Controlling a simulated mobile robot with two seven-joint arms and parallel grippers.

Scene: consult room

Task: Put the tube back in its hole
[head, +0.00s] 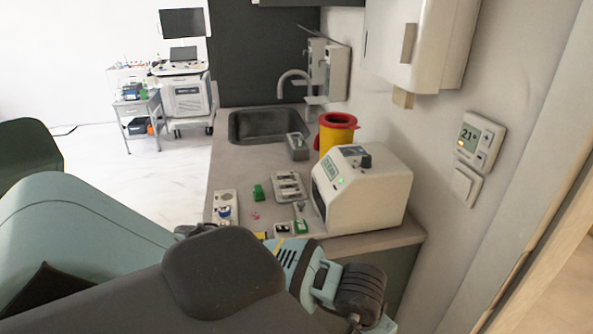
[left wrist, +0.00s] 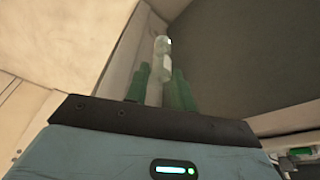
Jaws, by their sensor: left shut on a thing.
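In the left wrist view my left gripper (left wrist: 158,82) is shut, its two green fingers on either side of a pale, clear tube (left wrist: 162,58). The tube sticks out beyond the fingertips, and its lower part is hidden between them. In the head view my own arm covers the near side, and I cannot make out the left fingers or the tube there. A grey rack-like holder (head: 288,186) with openings lies on the counter; I cannot tell which hole belongs to the tube. My right gripper is not identifiable in either view.
The counter (head: 238,165) carries a white boxy device (head: 365,190), a yellow bin with red rim (head: 336,132), a small green item (head: 258,192) and a white block (head: 226,206). A sink (head: 265,125) lies behind. A wall bounds the right.

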